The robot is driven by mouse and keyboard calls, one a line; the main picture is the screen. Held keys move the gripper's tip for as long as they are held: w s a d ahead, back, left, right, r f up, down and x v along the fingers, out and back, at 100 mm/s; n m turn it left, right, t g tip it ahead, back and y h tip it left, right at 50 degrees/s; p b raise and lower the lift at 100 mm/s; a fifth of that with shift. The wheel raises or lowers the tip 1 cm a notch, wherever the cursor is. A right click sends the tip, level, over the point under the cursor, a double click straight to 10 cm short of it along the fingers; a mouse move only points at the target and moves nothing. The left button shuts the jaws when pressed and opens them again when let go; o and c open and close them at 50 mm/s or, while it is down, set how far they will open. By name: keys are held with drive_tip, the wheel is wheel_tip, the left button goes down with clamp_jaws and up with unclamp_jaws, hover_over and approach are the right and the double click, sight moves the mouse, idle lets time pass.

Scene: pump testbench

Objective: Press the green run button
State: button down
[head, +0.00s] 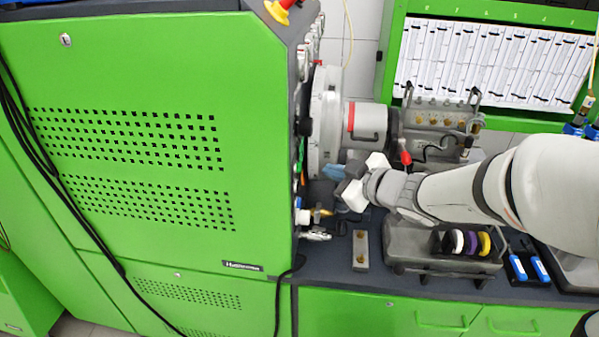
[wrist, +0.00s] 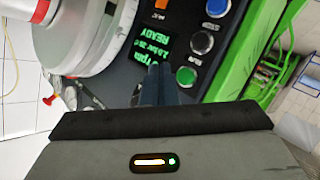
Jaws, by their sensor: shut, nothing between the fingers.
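The green run button (wrist: 186,75) sits in a silver ring on the dark control panel in the wrist view, the lowest of a column of buttons. My gripper (wrist: 158,72) is shut and empty. Its fingertips appear just left of the green button in that view and overlap the panel below the display. I cannot tell whether they touch the panel. In the head view my gripper (head: 333,172) points left toward the edge of the green cabinet (head: 130,60). The button is hidden there.
A black button (wrist: 201,42), a blue button (wrist: 216,8) and a display (wrist: 155,45) reading READY are close by. A large grey pump flange (head: 325,120) stands behind my gripper. A grey tray (head: 400,240) with coloured discs is on the bench below my arm.

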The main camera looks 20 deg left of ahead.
sight(299, 167)
drive_tip(key=shift+s+a, duration=0.2)
drive_tip(key=shift+a, duration=0.55)
drive_tip(key=shift+s+a, duration=0.15)
drive_tip(key=shift+a, duration=0.55)
idle(1.0)
drive_tip(key=shift+a, duration=0.4)
